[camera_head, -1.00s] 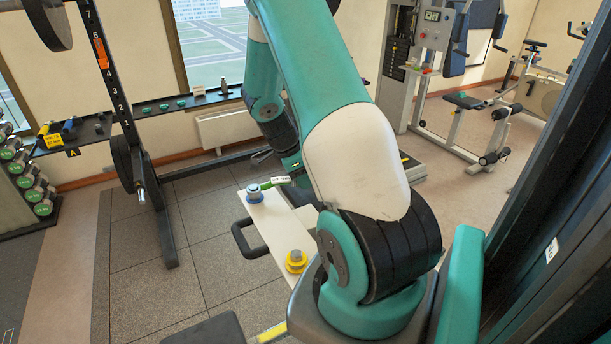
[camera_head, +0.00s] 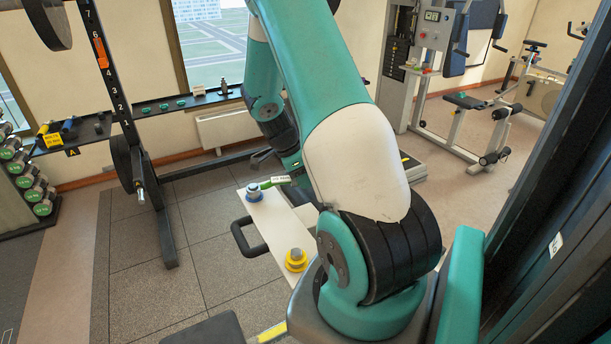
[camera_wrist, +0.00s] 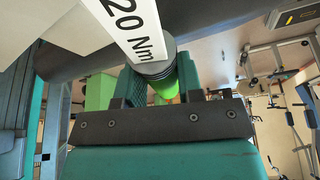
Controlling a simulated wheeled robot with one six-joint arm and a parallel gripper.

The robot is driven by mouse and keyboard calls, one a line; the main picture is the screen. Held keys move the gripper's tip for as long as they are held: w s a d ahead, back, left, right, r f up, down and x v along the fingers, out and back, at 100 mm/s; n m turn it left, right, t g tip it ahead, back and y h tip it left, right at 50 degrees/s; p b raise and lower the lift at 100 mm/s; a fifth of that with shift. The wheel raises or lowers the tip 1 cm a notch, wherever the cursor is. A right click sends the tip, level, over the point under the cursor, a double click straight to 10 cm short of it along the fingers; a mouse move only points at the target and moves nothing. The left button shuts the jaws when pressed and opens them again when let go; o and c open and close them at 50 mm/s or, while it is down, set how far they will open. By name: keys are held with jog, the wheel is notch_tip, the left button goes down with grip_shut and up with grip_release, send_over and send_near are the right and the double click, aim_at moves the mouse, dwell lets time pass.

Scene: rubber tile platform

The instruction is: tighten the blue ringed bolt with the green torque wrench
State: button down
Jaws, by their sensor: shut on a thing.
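The blue ringed bolt (camera_head: 253,195) stands at the far left end of a white board on the bench. The green torque wrench (camera_head: 268,184) has its head at the top of this bolt, and its handle runs right, behind my arm. I cannot tell from here how fully the head is seated. In the wrist view, the wrench's white label (camera_wrist: 133,30) reads "20 Nm", and its green end shows between the teal fingers. My gripper (camera_wrist: 160,85) is shut on the wrench handle. The head view hides my gripper behind my arm.
A yellow ringed bolt (camera_head: 296,260) stands on the near end of the white board (camera_head: 272,222). A dark handle (camera_head: 247,240) juts from the left side. A rack upright (camera_head: 140,150) stands further left. Tiled floor between them is clear.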

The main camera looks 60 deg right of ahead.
aim_at(279, 179)
jog(key=shift+s+a+f, duration=0.1)
jog(key=shift+f, duration=0.25)
dwell(0.4)
jog(key=c, duration=0.7)
grip_release()
jog(key=shift+r, duration=0.1)
jog(key=shift+r+b, duration=0.15)
jog(key=shift+b, duration=0.15)
jog(key=b+v, duration=0.2)
jog(key=v, duration=1.5)
jog(key=shift+b, duration=0.3)
